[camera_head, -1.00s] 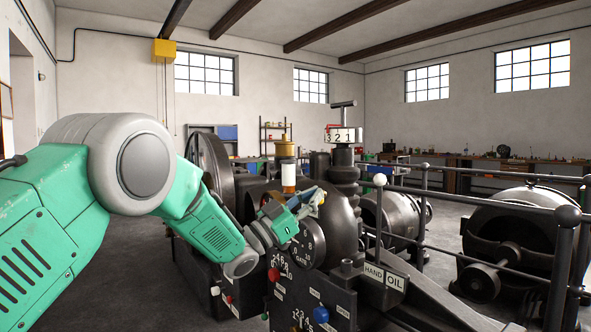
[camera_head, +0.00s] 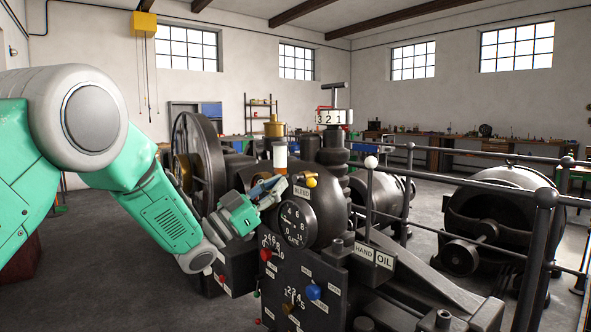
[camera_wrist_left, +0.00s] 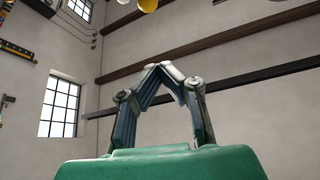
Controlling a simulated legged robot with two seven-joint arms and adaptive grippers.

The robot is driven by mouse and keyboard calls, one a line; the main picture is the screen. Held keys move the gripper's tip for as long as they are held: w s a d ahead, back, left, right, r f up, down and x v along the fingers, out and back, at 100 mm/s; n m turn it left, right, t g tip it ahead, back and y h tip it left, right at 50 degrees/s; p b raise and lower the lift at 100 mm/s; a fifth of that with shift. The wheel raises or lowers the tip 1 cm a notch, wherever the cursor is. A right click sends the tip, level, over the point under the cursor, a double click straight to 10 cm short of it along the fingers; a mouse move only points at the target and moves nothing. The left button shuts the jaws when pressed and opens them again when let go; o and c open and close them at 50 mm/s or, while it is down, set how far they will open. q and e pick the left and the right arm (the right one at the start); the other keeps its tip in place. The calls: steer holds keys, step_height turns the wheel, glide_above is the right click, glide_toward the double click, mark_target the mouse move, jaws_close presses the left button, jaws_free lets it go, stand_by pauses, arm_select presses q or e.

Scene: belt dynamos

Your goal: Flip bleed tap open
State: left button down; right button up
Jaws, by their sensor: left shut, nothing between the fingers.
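The bleed tap shows as a yellow knob (camera_head: 311,182) just above the BLEED label (camera_head: 301,191), at the top of the dark machine's front. Whether its lever stands open or closed is too small to tell. My left gripper (camera_head: 280,185) is just left of the label and knob, shut and empty, apparently clear of the knob. In the left wrist view its fingertips (camera_wrist_left: 166,70) meet in a peak. A yellow round piece (camera_wrist_left: 147,3), likely the knob, is cut off at that view's top edge. My right gripper is in no view.
Below the tap are a round numbered dial (camera_head: 294,224), a red knob (camera_head: 265,254) and a blue knob (camera_head: 313,292). A HAND OIL plate (camera_head: 375,254) and railings (camera_head: 460,154) stand to the right. A large wheel (camera_head: 198,165) is behind my arm.

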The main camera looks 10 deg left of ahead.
arm_select(q)
steer(key=s+a+f+n+g+y, duration=0.1)
steer(key=s+f+n+g+y, duration=0.2)
steer(key=f, duration=1)
steer(key=s+a+f+n+y, duration=0.25)
steer(key=s+f+y, duration=0.35)
steer(key=f, duration=0.6)
steer(key=s+a+f+n+g+y, duration=0.15)
steer(key=s+f+n+y, duration=0.25)
steer(key=f, duration=0.9)
steer(key=s+a+f+g+y, duration=0.1)
steer(key=s+f+g, duration=0.2)
steer(key=s, duration=0.8)
steer(key=s+a+f+n+g+y, duration=0.1)
steer(key=s+f+g, duration=0.3)
steer(key=s, duration=0.7)
steer(key=s+a+f+n+g+y, duration=0.1)
steer(key=s+f+g, duration=0.3)
steer(key=s, duration=0.7)
step_height(320, 180, down, 3)
steer(key=shift+a+r+y, duration=0.2)
steer(key=shift+a+y, duration=0.05)
steer(key=shift+y, duration=0.35)
steer(key=shift+s+g, duration=0.1)
steer(key=shift+g, duration=0.15)
steer(key=shift+s+d+r, duration=0.1)
steer(key=shift+d+r, duration=0.1)
steer(key=shift+d, duration=0.15)
